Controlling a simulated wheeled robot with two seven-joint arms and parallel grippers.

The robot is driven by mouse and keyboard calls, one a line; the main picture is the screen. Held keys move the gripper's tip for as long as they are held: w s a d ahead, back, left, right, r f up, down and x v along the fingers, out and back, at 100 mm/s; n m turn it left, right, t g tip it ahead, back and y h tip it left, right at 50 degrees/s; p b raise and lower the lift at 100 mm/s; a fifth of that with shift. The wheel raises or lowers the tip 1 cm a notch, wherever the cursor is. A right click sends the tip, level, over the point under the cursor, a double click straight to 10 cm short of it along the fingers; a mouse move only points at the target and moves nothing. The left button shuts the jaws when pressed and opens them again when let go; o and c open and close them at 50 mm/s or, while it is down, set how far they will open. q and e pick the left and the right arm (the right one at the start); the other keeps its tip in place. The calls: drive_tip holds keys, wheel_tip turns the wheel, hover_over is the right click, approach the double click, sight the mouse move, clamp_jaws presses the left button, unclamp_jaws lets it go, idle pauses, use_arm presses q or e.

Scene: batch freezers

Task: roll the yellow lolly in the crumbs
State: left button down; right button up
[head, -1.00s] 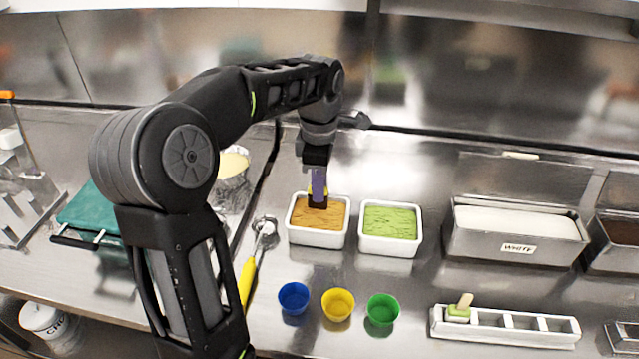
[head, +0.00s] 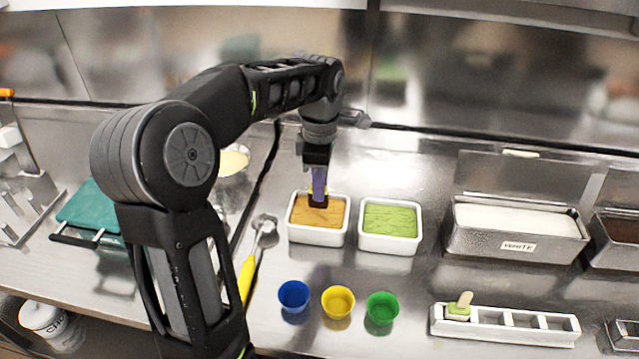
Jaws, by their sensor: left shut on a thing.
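My left gripper (head: 319,196) points straight down over the white tub of brown crumbs (head: 300,238). It is shut on the yellow lolly (head: 312,188), of which only a small yellow patch shows beside the fingers. The fingertips are at about the level of the crumbs (head: 333,215). The gripper hides most of the lolly, so I cannot tell how far it sits in the crumbs. My right gripper is not in view.
A tub of green crumbs (head: 390,222) stands just right. In front are blue (head: 293,296), yellow (head: 338,302) and green (head: 382,308) cups. A white holder (head: 505,328) carries a green lolly (head: 458,310). A steel bin marked WHITE (head: 515,232) stands right. A yellow-handled scoop (head: 246,277) lies left.

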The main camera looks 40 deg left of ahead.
sight(313, 206)
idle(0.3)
use_arm(q)
drive_tip(key=shift+f+b, duration=2.1)
drive_tip(key=shift+f, duration=0.8)
drive_tip(key=shift+w+d, duration=0.1)
drive_tip(key=shift+d, duration=0.05)
drive_tip(key=shift+w+d, duration=0.3)
drive_tip(key=shift+d, duration=0.25)
drive_tip(key=shift+a, duration=0.1)
drive_tip(key=shift+s+a, duration=0.4)
drive_tip(key=shift+a, duration=0.25)
drive_tip(key=shift+s+a, duration=0.35)
drive_tip(key=shift+a, duration=0.3)
drive_tip(key=shift+p, duration=0.3)
